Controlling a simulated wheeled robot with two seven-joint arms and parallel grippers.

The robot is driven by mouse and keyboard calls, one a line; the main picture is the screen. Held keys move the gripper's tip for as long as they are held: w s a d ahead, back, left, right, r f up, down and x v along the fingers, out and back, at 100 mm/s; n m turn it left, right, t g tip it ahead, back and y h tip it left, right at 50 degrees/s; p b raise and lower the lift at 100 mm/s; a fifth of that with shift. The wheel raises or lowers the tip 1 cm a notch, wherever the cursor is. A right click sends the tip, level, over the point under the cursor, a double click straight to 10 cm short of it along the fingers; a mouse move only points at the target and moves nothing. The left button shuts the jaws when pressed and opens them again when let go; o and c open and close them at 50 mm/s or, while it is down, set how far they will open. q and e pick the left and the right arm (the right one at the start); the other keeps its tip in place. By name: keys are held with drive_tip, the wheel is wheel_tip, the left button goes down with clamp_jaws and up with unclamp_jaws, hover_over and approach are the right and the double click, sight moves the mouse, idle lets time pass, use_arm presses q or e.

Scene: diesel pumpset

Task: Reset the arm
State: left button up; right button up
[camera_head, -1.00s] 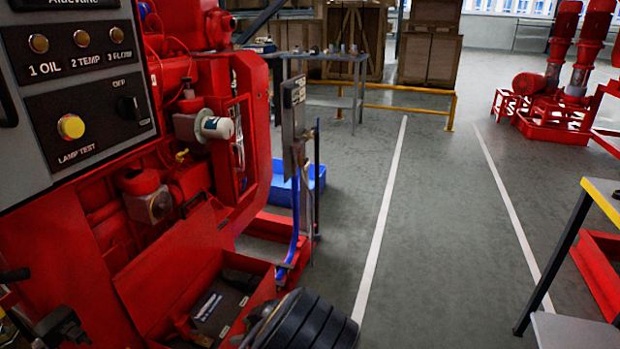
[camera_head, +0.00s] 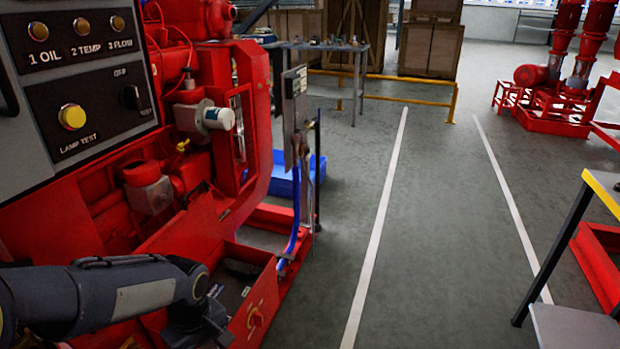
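My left arm comes in from the lower left as a dark grey link with a lighter grey patch. It bends down at a dark joint in front of the red machine's (camera_head: 110,240) open lower box. No fingertips show on it, so my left gripper is not visible. My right arm and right gripper are not in view.
A grey control panel (camera_head: 25,155) with lamps and a yellow button is close at left. An upright metal plate (camera_head: 295,110) with a blue hose (camera_head: 295,225) stands beside the machine, near a blue bin (camera_head: 283,188). A yellow-edged table (camera_head: 604,192) is at right. The floor between is clear.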

use_arm(q)
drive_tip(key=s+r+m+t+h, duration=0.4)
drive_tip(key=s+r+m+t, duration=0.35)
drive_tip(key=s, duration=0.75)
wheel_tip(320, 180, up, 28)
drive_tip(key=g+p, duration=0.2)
drive_tip(key=p, duration=2.4)
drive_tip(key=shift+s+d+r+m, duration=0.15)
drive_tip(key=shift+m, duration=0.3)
